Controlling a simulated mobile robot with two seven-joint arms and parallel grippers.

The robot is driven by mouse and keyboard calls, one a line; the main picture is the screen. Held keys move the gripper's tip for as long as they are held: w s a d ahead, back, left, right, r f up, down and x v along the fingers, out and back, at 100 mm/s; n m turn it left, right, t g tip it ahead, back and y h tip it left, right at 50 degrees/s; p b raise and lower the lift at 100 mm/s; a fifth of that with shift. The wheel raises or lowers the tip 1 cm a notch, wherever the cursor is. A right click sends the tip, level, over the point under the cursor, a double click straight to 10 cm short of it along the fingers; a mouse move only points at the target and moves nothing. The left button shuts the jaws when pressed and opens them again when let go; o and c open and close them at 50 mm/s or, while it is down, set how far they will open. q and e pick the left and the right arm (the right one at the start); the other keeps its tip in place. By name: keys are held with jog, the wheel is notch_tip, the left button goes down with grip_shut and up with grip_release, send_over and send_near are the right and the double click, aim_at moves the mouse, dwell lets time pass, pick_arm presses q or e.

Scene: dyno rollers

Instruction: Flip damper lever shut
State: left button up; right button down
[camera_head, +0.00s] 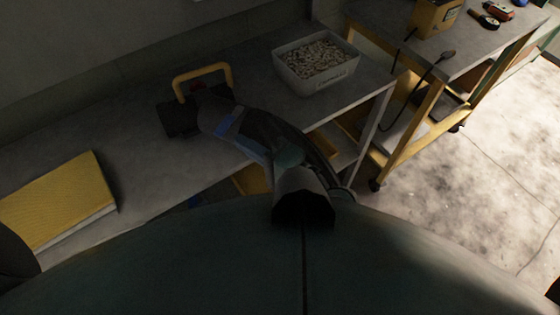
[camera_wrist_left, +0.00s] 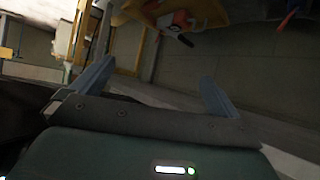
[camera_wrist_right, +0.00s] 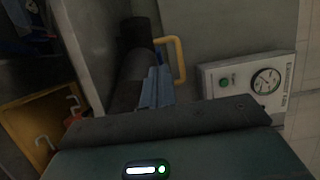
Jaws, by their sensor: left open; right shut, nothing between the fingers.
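A yellow lever-like handle (camera_head: 203,75) stands on a dark block (camera_head: 178,118) on the grey bench, left of centre in the head view. I take it for the damper lever. The handle also shows in the right wrist view (camera_wrist_right: 178,60), beside a dark cylinder (camera_wrist_right: 133,75). My right gripper (camera_head: 205,105) is over the block, close to the handle; its tips are hard to make out. In the right wrist view its fingers (camera_wrist_right: 156,85) are together and empty, just below the handle; contact cannot be told. My left gripper (camera_wrist_left: 152,90) is open and empty, away from the handle.
A tub of pale pellets (camera_head: 316,62) stands right of the handle. A yellow binder (camera_head: 60,200) lies at the bench's left. A cart (camera_head: 440,60) stands at the right beside open floor. A gauge panel (camera_wrist_right: 245,80) is right of the handle in the right wrist view.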

pick_arm(q)
jog(key=shift+w+d+f+h+b, duration=0.15)
jog(key=shift+d+h+b, duration=0.35)
jog(key=shift+b, duration=0.7)
pick_arm(e)
jog(key=v, duration=1)
jog(key=shift+s+d, duration=0.1)
jog(key=shift+d, duration=0.05)
pick_arm(q)
jog(key=p, duration=0.2)
jog(key=a+y+p, duration=0.1)
jog(key=p, duration=0.1)
jog(key=shift+s+a+r, duration=0.25)
jog(key=shift+s, duration=0.1)
pick_arm(e)
jog(key=s+d+f+n+h, duration=0.2)
jog(key=d+f+n+h, duration=0.7)
jog(key=d+f+h, duration=0.2)
notch_tip(320, 180, down, 4)
jog(key=shift+s+d+f+n+t+h, duration=0.1)
jog(key=shift+s+d+n+t+h, duration=0.25)
jog(key=shift+d, duration=0.9)
